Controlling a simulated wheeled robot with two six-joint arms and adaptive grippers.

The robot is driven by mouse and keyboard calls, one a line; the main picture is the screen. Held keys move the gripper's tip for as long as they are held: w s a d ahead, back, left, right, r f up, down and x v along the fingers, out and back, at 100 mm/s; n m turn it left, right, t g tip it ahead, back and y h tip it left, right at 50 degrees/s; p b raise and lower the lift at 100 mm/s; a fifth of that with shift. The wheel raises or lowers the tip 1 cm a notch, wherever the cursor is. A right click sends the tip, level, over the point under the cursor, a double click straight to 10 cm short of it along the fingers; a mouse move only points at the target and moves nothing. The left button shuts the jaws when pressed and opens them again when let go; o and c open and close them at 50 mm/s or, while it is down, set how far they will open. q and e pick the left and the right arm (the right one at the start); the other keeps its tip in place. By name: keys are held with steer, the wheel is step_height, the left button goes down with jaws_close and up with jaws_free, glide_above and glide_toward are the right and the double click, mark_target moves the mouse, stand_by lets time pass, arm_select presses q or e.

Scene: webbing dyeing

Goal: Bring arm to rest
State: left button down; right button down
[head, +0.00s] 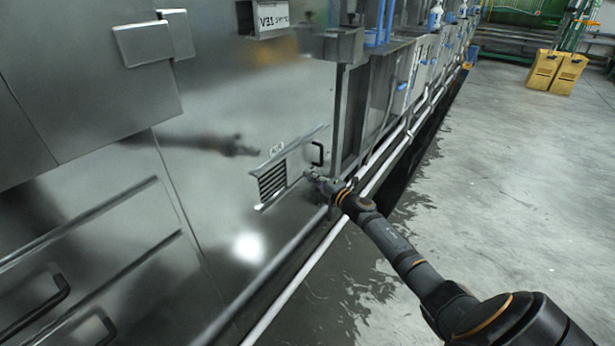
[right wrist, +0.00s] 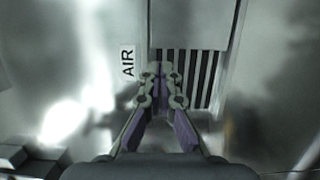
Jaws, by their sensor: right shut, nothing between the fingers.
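My right arm reaches in from the lower right in the head view. Its gripper (head: 313,178) is in front of the metal machine wall, close to the black slotted air vent (head: 272,180) and just below a small dark handle (head: 318,153). In the right wrist view the fingers of the right gripper (right wrist: 161,72) meet at their tips, with nothing between them. Behind them show the vent slots (right wrist: 195,75) and a white label reading AIR (right wrist: 127,63). I cannot tell whether the fingertips touch the panel. My left gripper is in neither view.
The shiny machine wall (head: 195,100) fills the left side, with dark handles (head: 40,308) at lower left. Pipes (head: 300,283) run along its foot. A row of machine cabinets (head: 420,75) continues to the back. The grey floor (head: 505,170) is open.

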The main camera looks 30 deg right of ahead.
steer(key=shift+s+d+f, duration=0.15)
steer(key=shift+s+f, duration=0.05)
stand_by(0.4)
